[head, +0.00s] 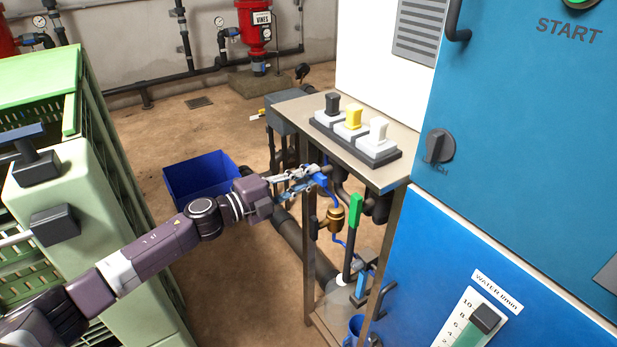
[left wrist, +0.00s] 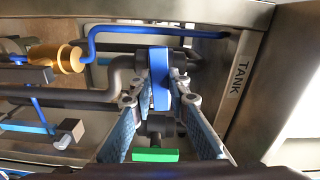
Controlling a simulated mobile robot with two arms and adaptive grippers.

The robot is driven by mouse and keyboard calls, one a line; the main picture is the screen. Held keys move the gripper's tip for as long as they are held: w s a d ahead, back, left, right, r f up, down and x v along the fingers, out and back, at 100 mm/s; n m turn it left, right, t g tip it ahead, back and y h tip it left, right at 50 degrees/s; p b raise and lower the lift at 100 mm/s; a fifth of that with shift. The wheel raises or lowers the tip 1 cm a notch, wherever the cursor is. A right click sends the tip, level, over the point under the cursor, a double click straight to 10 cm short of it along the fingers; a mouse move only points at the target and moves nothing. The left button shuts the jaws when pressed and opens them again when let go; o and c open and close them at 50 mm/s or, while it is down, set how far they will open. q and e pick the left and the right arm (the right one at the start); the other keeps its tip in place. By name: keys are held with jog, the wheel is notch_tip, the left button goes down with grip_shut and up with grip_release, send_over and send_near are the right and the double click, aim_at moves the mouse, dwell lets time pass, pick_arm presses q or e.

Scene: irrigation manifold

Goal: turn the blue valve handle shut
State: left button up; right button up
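The blue valve handle (head: 320,180) is on the pipework under the small metal bench's near edge. In the left wrist view the blue handle (left wrist: 160,78) stands upright in the picture, in front of a dark pipe. My left gripper (head: 308,174) reaches it from the left. In the left wrist view its two fingers (left wrist: 161,98) are apart, one on each side of the handle, with narrow gaps showing. Contact with the handle is not visible. My right gripper is not in view.
A green-handled valve (head: 355,210) hangs close by on the right; its green handle (left wrist: 155,155) also shows low in the wrist view. A brass fitting (head: 334,219) and blue tubing are near. The bench top (head: 300,107) carries black, yellow and white knobs. A blue machine (head: 520,150) stands right.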

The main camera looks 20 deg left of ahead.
pick_arm(q)
jog(key=o, duration=0.5)
jog(key=shift+c, duration=0.2)
jog(key=v, duration=1.2)
jog(key=shift+o, duration=0.4)
